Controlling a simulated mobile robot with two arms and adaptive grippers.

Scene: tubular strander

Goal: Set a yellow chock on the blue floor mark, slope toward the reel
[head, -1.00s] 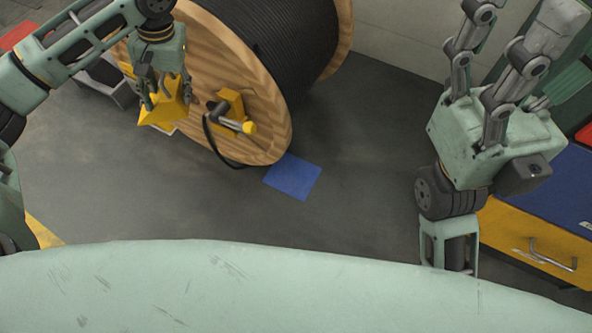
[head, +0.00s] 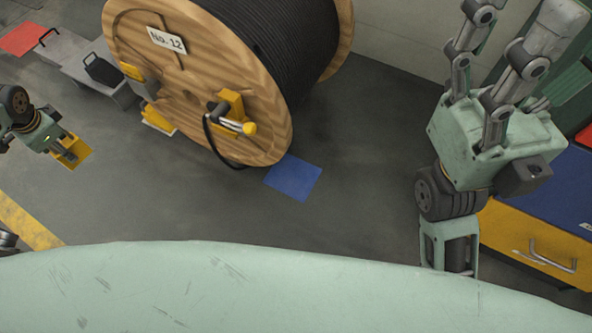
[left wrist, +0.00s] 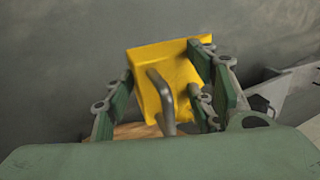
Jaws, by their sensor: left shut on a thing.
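A yellow chock (head: 78,155) is in my left gripper (head: 66,148) at the left of the head view, well left of the reel. The left wrist view shows the chock (left wrist: 178,72), with a grey handle, between the gripper's fingers (left wrist: 165,95), which are shut on it. The blue floor mark (head: 293,177) lies bare on the floor by the lower right of the reel's near flange. The wooden reel (head: 190,75) carries black cable and a "No. 12" plate. My right gripper (head: 520,45) is at the upper right, fingers apart and empty.
A yellow bracket with a crank-like handle (head: 232,115) sticks out from the reel's face. Grey plates with dark handles (head: 95,70) and a red mark (head: 22,38) lie left of the reel. A blue and yellow cabinet (head: 530,240) stands right. Floor around the blue mark is clear.

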